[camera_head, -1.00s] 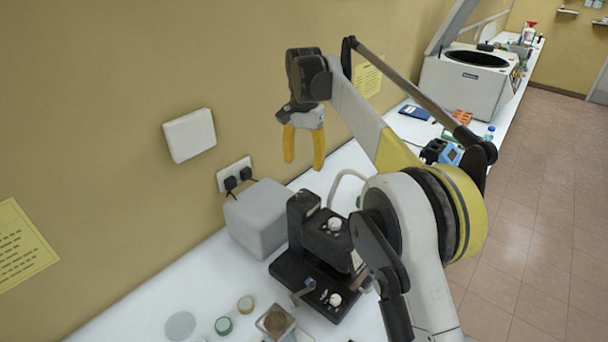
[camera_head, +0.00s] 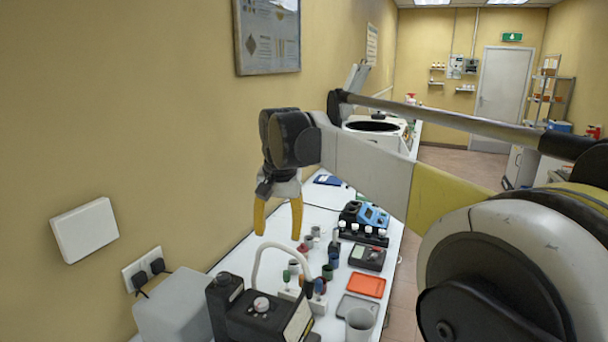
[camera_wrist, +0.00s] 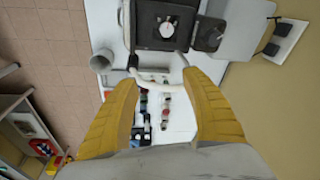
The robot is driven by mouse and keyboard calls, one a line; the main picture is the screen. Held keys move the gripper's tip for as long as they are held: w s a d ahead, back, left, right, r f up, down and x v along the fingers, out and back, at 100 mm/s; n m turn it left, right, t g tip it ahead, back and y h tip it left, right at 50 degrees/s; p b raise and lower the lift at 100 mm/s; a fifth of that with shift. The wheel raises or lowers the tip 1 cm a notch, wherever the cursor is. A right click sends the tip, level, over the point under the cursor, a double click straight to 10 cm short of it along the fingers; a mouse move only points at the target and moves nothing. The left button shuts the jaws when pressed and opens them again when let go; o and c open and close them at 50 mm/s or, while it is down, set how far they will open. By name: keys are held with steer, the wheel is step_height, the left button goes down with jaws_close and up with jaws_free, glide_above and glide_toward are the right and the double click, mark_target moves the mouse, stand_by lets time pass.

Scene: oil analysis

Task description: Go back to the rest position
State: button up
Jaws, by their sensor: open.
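My gripper (camera_head: 278,220) hangs from my arm with its two yellow fingers pointing down, apart and with nothing between them. It is above the white bench (camera_head: 232,262), near the yellow wall. In the wrist view my gripper (camera_wrist: 160,72) shows both yellow fingers spread wide, with the bench and its items far below.
The bench holds an orange tray (camera_head: 366,285), a grey cup (camera_head: 359,323), a blue device (camera_head: 373,216) and several small bottles. A grey box (camera_head: 172,308) stands by the wall sockets (camera_head: 144,268). A centrifuge (camera_head: 378,132) stands farther back.

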steer(key=s+d+f+t+b, duration=0.1)
steer(key=s+d+f+b, duration=0.25)
steer(key=s+d, duration=0.45)
steer(key=s+d+f+t+b, duration=0.2)
steer(key=s+d+f+b, duration=0.15)
steer(key=s+d, duration=0.5)
steer(key=s+d+f+t+b, duration=0.1)
steer(key=s+d+f+b, duration=0.1)
steer(key=s+d+f, duration=0.2)
steer(key=s+d+f+n+t+b, duration=0.1)
steer(key=s+d+f, duration=0.4)
steer(key=f, duration=0.6)
steer(key=shift+s+h+b, duration=0.35)
steer(key=shift+s+h, duration=0.05)
steer(key=shift+s, duration=0.85)
